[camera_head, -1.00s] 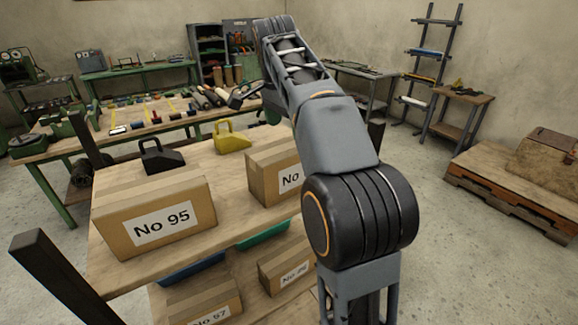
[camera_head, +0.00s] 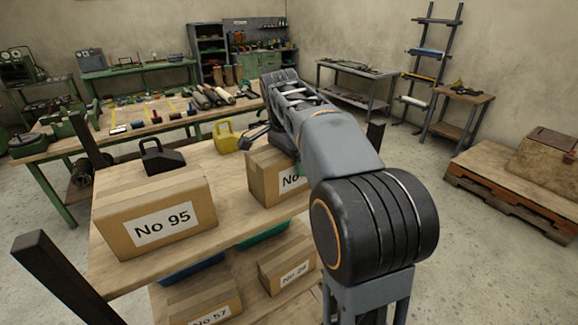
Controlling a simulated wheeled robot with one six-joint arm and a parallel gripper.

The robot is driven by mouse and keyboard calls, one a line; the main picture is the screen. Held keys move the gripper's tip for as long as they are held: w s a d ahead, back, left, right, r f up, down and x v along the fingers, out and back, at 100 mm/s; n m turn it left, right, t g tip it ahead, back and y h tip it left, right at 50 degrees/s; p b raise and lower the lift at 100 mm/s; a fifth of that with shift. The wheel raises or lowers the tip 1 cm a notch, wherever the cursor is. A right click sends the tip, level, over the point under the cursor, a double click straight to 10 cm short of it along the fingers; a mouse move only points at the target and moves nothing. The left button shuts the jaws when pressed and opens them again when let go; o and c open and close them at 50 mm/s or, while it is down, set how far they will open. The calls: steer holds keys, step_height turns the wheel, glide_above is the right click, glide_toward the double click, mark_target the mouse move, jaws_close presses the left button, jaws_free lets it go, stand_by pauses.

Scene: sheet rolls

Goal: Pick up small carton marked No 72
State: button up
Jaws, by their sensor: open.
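A carton (camera_head: 262,180) stands on the upper shelf at the right; its label begins "No", and my arm hides the number. I cannot read "72" on any carton. My gripper (camera_head: 254,138) is a small dark shape just above and behind this carton's top, beside the yellow weight; it is open, and its fingers are small and partly hidden by my arm. A larger carton marked No 95 (camera_head: 120,222) stands at the front left of the upper shelf.
A black handled weight (camera_head: 163,162) and a yellow handled weight (camera_head: 227,139) stand behind the cartons. On the lower shelf are a No 57 carton (camera_head: 200,300), another carton (camera_head: 284,268), and blue (camera_head: 190,271) and green (camera_head: 262,236) trays. Dark posts rise at the shelf corners.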

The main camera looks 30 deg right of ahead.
steer(key=c, duration=1.3)
steer(key=shift+r, duration=0.1)
steer(key=shift+c, duration=0.5)
